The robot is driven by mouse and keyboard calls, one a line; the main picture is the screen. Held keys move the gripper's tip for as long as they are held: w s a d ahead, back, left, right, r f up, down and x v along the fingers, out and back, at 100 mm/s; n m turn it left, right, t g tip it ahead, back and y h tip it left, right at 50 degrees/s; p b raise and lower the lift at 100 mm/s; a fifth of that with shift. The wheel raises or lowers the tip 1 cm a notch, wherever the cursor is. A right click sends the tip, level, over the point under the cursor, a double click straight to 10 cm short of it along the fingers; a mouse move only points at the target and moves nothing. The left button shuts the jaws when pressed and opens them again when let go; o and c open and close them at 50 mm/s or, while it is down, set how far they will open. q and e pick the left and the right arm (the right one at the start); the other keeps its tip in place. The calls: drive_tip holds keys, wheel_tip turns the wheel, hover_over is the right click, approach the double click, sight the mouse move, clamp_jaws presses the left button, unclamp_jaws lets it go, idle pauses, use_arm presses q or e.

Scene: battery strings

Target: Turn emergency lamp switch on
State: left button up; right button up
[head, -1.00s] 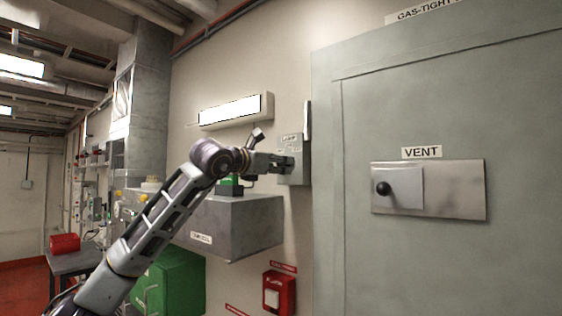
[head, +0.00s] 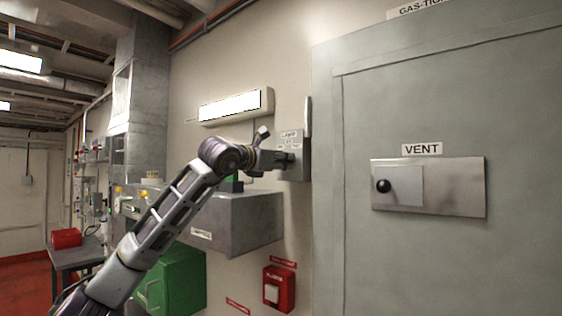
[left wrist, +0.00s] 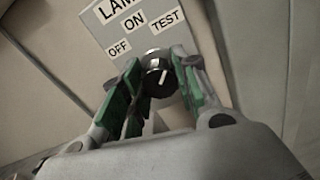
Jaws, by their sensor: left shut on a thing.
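The lamp switch box (head: 293,158) is a grey panel on the wall, just left of the big grey door. In the left wrist view its labels LAMP, OFF, ON and TEST show above a black rotary knob (left wrist: 157,76) with a white pointer line. My left gripper (head: 284,158) reaches the box from the left. In the left wrist view its green-padded fingers (left wrist: 156,88) are shut on the knob, one on each side. The exact knob setting is hard to tell. The long wall lamp (head: 232,107) above left looks bright white. My right gripper is not in view.
The grey door (head: 440,260) with a VENT plate (head: 455,187) fills the right side. A red box (head: 279,289) is low on the wall, and a green case (head: 175,285) stands low at left.

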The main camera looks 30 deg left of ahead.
use_arm(q)
drive_tip(key=shift+n+b, duration=0.35)
drive_tip(key=shift+n, duration=0.05)
drive_tip(key=shift+n+b, duration=0.6)
drive_tip(key=shift+n, duration=0.7)
drive_tip(key=shift+n+b, duration=0.7)
drive_tip(key=shift+n, duration=1.2)
drive_tip(key=shift+n+b, duration=0.45)
drive_tip(key=shift+n, duration=0.35)
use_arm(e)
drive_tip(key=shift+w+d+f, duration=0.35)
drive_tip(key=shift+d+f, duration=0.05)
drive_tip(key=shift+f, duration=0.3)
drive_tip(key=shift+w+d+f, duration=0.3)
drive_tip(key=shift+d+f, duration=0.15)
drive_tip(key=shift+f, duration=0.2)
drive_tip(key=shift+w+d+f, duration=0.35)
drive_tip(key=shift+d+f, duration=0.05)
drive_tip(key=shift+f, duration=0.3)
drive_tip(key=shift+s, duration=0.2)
